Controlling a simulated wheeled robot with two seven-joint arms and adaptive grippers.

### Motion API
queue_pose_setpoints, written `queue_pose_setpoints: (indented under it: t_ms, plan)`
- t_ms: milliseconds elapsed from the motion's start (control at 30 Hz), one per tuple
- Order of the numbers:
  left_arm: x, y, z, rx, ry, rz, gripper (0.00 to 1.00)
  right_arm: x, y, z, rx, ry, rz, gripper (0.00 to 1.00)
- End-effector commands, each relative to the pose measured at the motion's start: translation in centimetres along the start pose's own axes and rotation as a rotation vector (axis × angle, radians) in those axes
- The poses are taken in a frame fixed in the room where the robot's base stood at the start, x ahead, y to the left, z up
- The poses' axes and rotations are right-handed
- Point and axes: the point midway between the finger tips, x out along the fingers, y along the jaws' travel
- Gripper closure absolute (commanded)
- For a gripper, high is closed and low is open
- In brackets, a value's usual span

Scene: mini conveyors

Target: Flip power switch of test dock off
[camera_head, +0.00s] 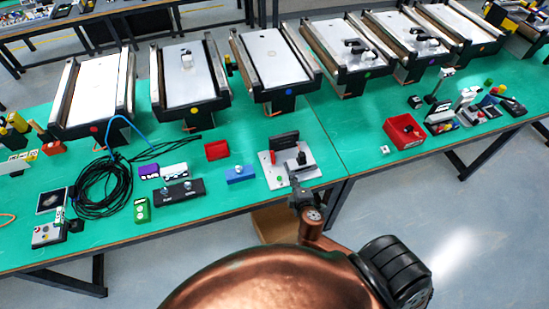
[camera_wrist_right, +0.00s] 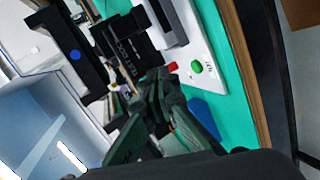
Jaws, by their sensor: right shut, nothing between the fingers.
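The test dock (camera_head: 312,172) is a light grey plate with an upright black block, at the front edge of the green table. In the right wrist view the dock's plate (camera_wrist_right: 198,42) carries a round green button (camera_wrist_right: 196,66) and a small red part (camera_wrist_right: 172,66). The red part looks like the power switch, but its on or off position cannot be told. My right gripper (camera_wrist_right: 155,78) is shut and empty, its fingertips close to the red part and the lettered black block. Whether they touch is unclear. My left gripper is not in view.
Several mini conveyors (camera_head: 192,82) line the back of the table. A blue block (camera_head: 240,174) and a small red box (camera_head: 216,150) lie left of the dock, with coiled black cable (camera_head: 103,188) farther left. A red bin (camera_head: 404,132) stands to the right.

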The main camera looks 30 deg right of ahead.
Motion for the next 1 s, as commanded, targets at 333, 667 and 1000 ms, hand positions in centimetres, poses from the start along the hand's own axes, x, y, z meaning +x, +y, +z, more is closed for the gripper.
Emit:
queue_pose_setpoints:
  t_ms: [333,667,1000]
  plan:
    - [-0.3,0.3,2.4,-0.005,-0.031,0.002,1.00,1.3,1.6,-3.9,-0.210,0.120,0.096,1.00]
    - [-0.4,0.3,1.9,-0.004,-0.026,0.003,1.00,7.7,2.2,-4.7,-0.207,0.118,0.095,1.00]
    - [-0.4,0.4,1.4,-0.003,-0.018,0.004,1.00,13.0,2.5,-5.3,-0.206,0.117,0.093,1.00]
